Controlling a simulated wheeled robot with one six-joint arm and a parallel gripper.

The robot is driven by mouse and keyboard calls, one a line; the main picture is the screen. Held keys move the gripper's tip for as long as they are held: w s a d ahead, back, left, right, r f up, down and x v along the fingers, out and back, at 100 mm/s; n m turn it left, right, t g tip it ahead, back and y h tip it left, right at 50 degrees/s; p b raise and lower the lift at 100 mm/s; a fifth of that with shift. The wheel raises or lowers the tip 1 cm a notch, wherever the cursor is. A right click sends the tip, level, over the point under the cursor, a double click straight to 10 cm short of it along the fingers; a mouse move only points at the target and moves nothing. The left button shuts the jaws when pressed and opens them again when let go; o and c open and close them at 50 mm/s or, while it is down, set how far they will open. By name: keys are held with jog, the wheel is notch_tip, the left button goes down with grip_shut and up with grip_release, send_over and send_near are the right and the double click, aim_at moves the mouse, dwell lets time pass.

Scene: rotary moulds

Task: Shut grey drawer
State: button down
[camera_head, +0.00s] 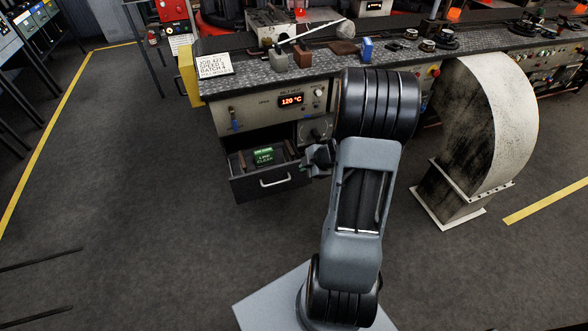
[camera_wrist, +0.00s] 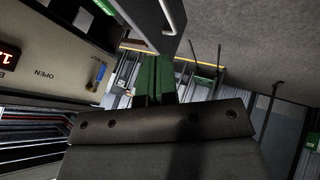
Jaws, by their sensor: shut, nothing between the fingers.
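The grey drawer (camera_head: 248,190) stands pulled out of the cabinet under the bench, with a pale bar handle (camera_head: 275,182) on its front. In the wrist view the drawer front (camera_wrist: 145,22) and its handle (camera_wrist: 176,18) are at the top. A dark box with a green label (camera_head: 263,155) lies inside the drawer. My gripper (camera_head: 309,163) is beside the drawer's right end, close to it; I cannot tell whether they touch. In the wrist view my gripper's green fingers (camera_wrist: 154,76) are shut with nothing held.
A panel with a red 120 °C display (camera_head: 291,100) is above the drawer. The bench top (camera_head: 260,75) holds small blocks and a rod. A large curved pale duct (camera_head: 490,120) stands at the right. The floor left of the drawer is clear.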

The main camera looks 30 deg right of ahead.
jog(key=b, duration=0.4)
send_near(282, 171)
notch_tip(282, 171, down, 4)
jog(key=s+a, duration=0.2)
jog(key=w, duration=0.3)
jog(key=shift+w+d+f, duration=0.15)
jog(key=shift+w+f, duration=0.05)
jog(key=shift+w+d, duration=0.15)
jog(key=shift+w, duration=0.6)
jog(key=shift+r+p, duration=0.1)
jog(key=shift+p, duration=0.2)
